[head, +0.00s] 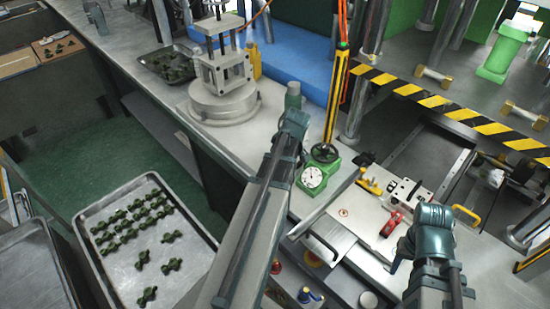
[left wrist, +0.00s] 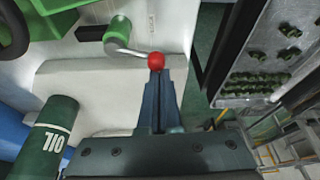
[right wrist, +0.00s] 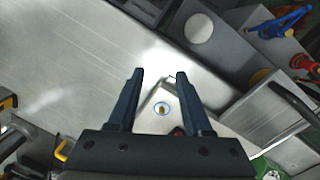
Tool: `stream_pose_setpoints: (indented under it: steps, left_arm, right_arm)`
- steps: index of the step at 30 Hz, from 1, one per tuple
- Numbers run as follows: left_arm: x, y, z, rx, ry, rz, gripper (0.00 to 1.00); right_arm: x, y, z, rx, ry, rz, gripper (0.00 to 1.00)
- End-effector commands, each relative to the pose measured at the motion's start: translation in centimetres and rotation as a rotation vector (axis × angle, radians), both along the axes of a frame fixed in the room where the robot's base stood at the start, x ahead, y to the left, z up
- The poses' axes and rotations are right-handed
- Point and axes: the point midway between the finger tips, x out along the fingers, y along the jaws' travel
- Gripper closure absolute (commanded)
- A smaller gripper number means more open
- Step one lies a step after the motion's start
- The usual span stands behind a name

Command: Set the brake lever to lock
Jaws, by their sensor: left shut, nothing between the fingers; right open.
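A metal lever with a red ball knob (left wrist: 157,60) and a green hub (left wrist: 118,28) shows in the left wrist view. My left gripper (left wrist: 158,76) is shut and empty, its tips right at the knob in that picture; I cannot tell whether they touch. In the head view my left gripper (head: 296,118) is over the bench edge, and my left arm hides the lever. My right gripper (right wrist: 159,74) is open and empty above the metal worktop. In the head view it points down beside a red clamp (head: 392,222), its fingers partly hidden.
A green oil bottle (left wrist: 45,140) stands near the left gripper. A green gauge (head: 313,178) and handwheel (head: 324,153) are right of my left arm. A blue-handled lever (right wrist: 285,21) is below the worktop. A tray (head: 98,249) of green parts lies at left.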

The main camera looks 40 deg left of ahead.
Motion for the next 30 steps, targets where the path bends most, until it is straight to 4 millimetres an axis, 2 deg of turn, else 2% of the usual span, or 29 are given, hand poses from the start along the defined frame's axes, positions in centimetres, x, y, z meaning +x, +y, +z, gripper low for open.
stream_pose_setpoints:
  steps: [9, 30]
  left_arm:
    - [-0.28, -0.66, -0.01, -0.001, 0.000, 0.007, 1.00]
    - [-0.28, -0.68, 0.01, -0.001, -0.001, 0.005, 1.00]
  right_arm:
    - [0.00, 0.00, 0.00, 0.000, 0.000, 0.000, 0.50]
    - [0.00, 0.00, 0.01, 0.000, 0.000, 0.000, 0.50]
